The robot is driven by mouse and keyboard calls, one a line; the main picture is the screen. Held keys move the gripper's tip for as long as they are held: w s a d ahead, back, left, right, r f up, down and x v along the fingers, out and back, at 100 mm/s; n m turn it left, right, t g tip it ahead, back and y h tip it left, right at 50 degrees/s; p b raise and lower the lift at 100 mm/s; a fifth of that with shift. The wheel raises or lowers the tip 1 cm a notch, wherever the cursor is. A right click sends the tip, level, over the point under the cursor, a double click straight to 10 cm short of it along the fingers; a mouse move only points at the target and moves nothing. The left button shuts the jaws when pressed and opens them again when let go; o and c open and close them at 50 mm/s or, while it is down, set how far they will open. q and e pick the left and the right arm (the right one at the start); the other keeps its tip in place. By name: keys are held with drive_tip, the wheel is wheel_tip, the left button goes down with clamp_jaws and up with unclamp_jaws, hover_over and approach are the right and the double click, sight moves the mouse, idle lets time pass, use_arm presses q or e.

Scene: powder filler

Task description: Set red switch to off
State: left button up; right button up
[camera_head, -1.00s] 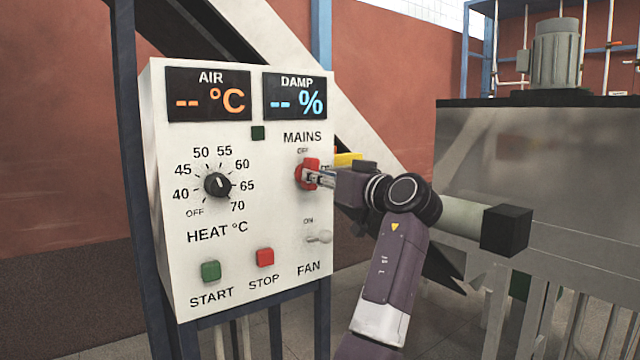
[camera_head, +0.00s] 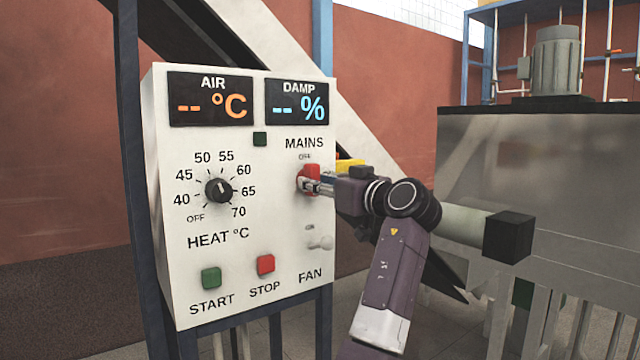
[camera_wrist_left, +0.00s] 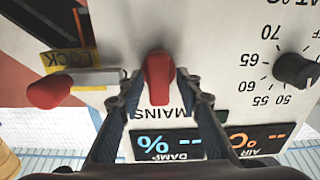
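The red switch (camera_head: 311,173) is on the white control panel (camera_head: 245,290), under the MAINS label. Its OFF mark shows just above it. In the left wrist view, which is upside down to the panel, the red handle (camera_wrist_left: 158,78) points down the picture towards MAINS, so up on the panel. My left gripper (camera_head: 318,186) is at the switch from the right. In the left wrist view its two fingers (camera_wrist_left: 159,90) stand apart, one on each side of the handle, with narrow gaps. Contact at the base is hard to tell. My right gripper is not in view.
The heat dial (camera_head: 218,190), green START button (camera_head: 211,278), red STOP button (camera_head: 265,264) and white FAN switch (camera_head: 320,242) are nearby on the panel. A red lever (camera_wrist_left: 48,92) with a yellow LOCK tag (camera_wrist_left: 62,60) sticks out beside the panel.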

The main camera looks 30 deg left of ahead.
use_arm(q)
drive_tip(key=shift+a, duration=0.1)
drive_tip(key=v, duration=1.2)
drive_tip(key=shift+f, duration=0.1)
